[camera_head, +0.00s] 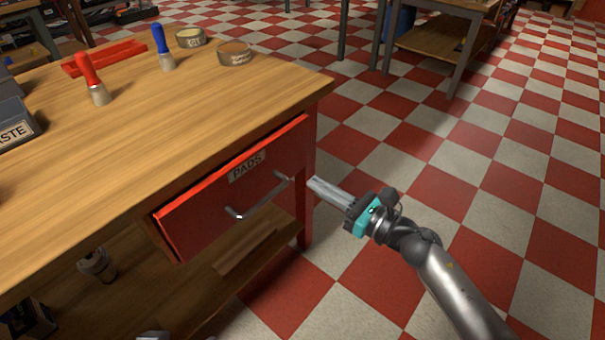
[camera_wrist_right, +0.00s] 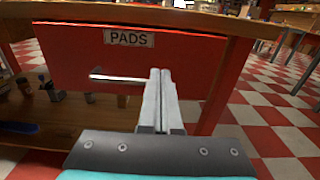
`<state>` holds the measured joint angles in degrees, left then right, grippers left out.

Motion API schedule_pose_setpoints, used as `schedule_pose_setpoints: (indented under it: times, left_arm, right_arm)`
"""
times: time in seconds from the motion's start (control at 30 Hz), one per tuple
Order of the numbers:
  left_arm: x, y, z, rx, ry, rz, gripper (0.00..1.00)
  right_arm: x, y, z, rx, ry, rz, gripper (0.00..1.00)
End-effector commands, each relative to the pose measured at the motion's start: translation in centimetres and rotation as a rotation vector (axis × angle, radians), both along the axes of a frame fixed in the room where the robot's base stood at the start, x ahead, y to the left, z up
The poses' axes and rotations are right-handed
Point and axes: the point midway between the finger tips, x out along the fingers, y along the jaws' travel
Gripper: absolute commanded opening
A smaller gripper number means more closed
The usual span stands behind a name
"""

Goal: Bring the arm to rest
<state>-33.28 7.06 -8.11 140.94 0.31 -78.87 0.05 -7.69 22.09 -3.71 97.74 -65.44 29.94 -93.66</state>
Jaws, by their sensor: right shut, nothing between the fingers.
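My right gripper (camera_head: 313,183) is shut and empty, held in the air just off the right end of the red drawer (camera_head: 205,215) labelled PADS. In the right wrist view its two fingers (camera_wrist_right: 160,75) are pressed together. The drawer front (camera_wrist_right: 60,55) with its metal handle (camera_wrist_right: 118,78) lies beyond them. The handle (camera_head: 262,198) is to the left of the fingertips in the head view, and a small gap shows between them. My left gripper is not clearly in view.
The wooden bench (camera_head: 200,110) bears a red-handled brush (camera_head: 90,75), a blue-handled brush (camera_head: 162,45), two round tins and a red tray (camera_head: 105,58). A lower shelf (camera_head: 245,250) is below the drawer. The checkered floor (camera_head: 480,170) to the right is open.

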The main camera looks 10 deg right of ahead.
Motion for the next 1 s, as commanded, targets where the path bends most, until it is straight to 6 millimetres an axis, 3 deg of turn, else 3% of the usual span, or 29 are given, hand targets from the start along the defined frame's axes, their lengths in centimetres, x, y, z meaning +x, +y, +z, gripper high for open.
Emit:
schedule_pose_setpoints:
  times: [0.2,0.57,0.77,1.0]
  left_arm:
    - [-0.6,0.6,0.3,0.017,0.041,0.012,1.00]
    - [-0.8,0.7,0.3,0.020,0.053,0.014,1.00]
    - [-0.8,0.7,0.3,0.020,0.053,0.014,1.00]
    - [-0.8,0.7,0.3,0.020,0.053,0.014,1.00]
  right_arm:
    - [-2.0,-1.4,0.0,-0.001,0.000,-0.001,0.00]
    - [-2.2,-1.9,0.3,0.035,0.011,-0.022,0.00]
    - [-1.4,-3.5,2.2,0.367,0.132,-0.215,0.00]
    - [-2.0,-7.2,2.3,1.020,0.378,-0.533,0.00]
